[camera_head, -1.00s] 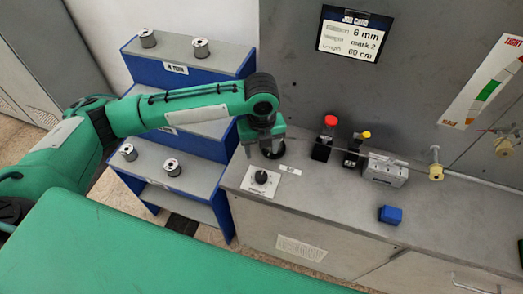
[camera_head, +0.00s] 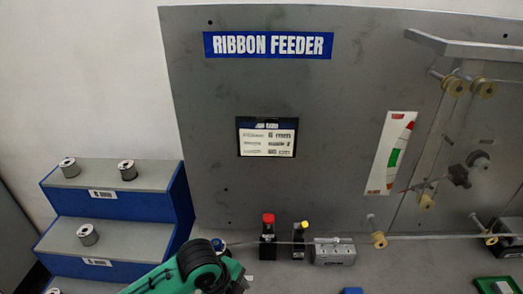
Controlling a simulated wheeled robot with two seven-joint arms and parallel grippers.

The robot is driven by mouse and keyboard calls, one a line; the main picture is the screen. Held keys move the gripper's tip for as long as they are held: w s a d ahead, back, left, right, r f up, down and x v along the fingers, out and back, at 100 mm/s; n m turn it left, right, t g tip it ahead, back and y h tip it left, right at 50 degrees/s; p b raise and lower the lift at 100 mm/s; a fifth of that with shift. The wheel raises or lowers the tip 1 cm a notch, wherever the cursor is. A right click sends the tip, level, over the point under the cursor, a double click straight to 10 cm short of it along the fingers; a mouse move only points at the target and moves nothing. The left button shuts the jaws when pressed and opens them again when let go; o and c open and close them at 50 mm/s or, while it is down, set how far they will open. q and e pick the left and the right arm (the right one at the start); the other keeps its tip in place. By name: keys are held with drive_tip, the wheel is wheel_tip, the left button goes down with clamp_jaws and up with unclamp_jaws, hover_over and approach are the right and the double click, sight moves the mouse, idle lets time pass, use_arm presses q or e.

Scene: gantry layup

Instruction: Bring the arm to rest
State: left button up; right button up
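My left arm (camera_head: 190,268) comes up from the bottom edge in green, with a black joint at its bend. Its gripper is not visible: it is below the frame or hidden behind the arm. The bend stands in front of the bench, left of the red-topped black post. My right arm and its gripper are not in view.
Blue stepped shelves (camera_head: 130,206) with several spools stand at left. A red-topped post (camera_head: 268,238), a yellow-topped post (camera_head: 299,240), a grey block (camera_head: 334,252) and a yellow roller (camera_head: 379,240) line the bench. The ribbon feeder panel (camera_head: 310,90) rises behind, with a card (camera_head: 267,137) and gauge (camera_head: 393,153).

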use_arm(q)
drive_tip(key=s+a+f+n+t+y, duration=0.1)
drive_tip(key=s+a+f+n+y, duration=0.15)
drive_tip(key=s+a+n, duration=0.7)
drive_tip(key=s+a+f+n+t+y, duration=0.1)
drive_tip(key=s+a+f+n, duration=0.2)
drive_tip(key=s+a+n, duration=0.65)
wheel_tip(320, 180, down, 33)
drive_tip(key=w+d+n+g, duration=0.1)
drive_tip(key=w+d+n, duration=0.1)
drive_tip(key=s+a+f+g, duration=0.1)
drive_tip(key=s+a+f, duration=0.2)
drive_tip(key=s+f, duration=1.5)
drive_tip(key=shift+s, duration=0.3)
